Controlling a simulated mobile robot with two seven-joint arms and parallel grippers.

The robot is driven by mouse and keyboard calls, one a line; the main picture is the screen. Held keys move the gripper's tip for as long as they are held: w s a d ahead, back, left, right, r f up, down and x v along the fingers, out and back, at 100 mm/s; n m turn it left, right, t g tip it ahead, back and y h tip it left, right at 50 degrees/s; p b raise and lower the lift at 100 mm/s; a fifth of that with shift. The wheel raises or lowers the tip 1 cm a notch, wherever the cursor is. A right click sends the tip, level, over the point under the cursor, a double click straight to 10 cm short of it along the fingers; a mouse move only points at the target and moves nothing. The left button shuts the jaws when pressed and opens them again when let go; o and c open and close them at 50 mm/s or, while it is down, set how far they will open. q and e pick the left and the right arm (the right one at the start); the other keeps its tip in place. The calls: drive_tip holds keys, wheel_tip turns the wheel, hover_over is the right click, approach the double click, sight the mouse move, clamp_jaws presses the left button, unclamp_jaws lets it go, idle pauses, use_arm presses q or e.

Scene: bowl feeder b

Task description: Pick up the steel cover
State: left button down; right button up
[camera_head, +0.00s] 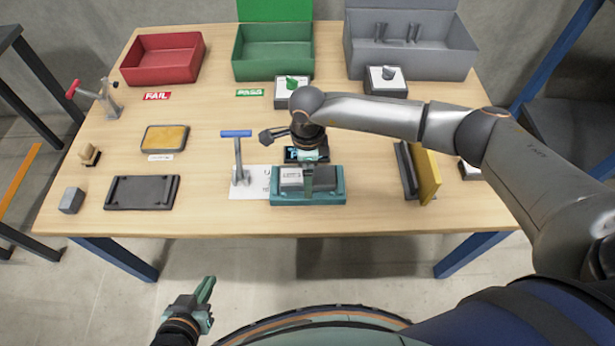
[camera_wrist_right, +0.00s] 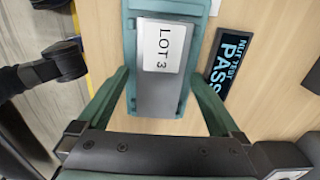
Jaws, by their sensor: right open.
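The steel cover (camera_head: 292,179) is a grey block with a white label. It sits in the teal fixture (camera_head: 330,199) near the table's front edge. In the right wrist view the cover (camera_wrist_right: 158,99) shows its "LOT 3" label inside the teal fixture (camera_wrist_right: 130,45). My right gripper (camera_head: 309,190) points down over the cover. In the right wrist view its open fingers (camera_wrist_right: 157,102) are spread to either side of the cover and fixture, with nothing gripped. My left gripper (camera_head: 207,288) is low in front of the table, away from the cover; its finger gap is unclear.
A blue-handled toggle clamp (camera_head: 238,155) stands just left of the fixture. A small display (camera_wrist_right: 231,68) reading "NUT TEST PASS" lies beside the fixture. A black tray (camera_head: 142,192) is to the left, a yellow plate (camera_head: 427,175) to the right. Red (camera_head: 163,60), green and grey bins line the back.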

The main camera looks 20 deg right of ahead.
clamp_jaws()
idle(0.8)
